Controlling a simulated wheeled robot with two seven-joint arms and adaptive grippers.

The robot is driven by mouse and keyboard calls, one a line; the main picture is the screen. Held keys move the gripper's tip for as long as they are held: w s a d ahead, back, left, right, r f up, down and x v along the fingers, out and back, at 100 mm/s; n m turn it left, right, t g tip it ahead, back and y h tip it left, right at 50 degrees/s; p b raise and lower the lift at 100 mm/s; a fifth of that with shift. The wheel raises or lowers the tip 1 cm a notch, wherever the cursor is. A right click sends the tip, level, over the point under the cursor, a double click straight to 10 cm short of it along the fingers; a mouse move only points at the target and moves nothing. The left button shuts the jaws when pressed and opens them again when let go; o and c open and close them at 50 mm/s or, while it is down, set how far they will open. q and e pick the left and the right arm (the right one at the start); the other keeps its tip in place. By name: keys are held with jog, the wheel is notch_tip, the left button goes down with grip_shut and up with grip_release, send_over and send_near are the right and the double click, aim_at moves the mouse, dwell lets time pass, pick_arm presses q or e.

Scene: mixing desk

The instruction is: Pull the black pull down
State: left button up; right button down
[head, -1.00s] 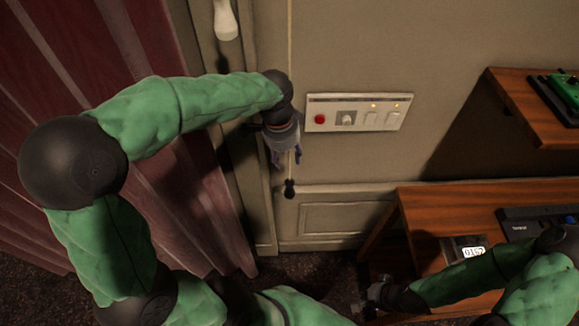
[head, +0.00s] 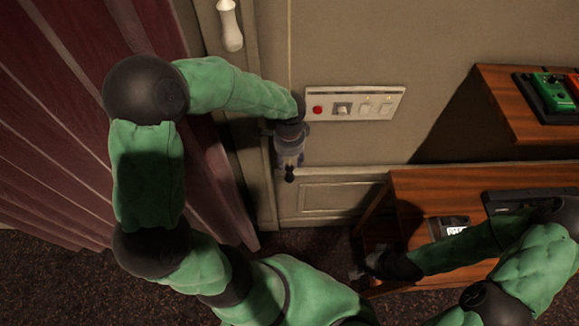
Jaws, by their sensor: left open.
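The small black pull (head: 289,175) hangs against the wall panel below the switch plate. My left gripper (head: 289,163) points down just above it, with its fingertips at the pull's upper end. The fingers are open. The gripper hides the cord and the top of the pull, so I cannot tell whether they touch. My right gripper (head: 358,272) is low by the desk's left side, small and dark; its finger state is unclear.
A white pull (head: 230,25) hangs at the top left. A switch plate (head: 393,92) with a red button is right of my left gripper. A wooden desk (head: 420,190) and a shelf (head: 492,95) with pedals stand at the right. A red curtain (head: 60,120) covers the left.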

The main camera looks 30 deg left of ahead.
aim_at(289, 166)
pick_arm(q)
jog(key=shift+f, duration=2.6)
grip_shut()
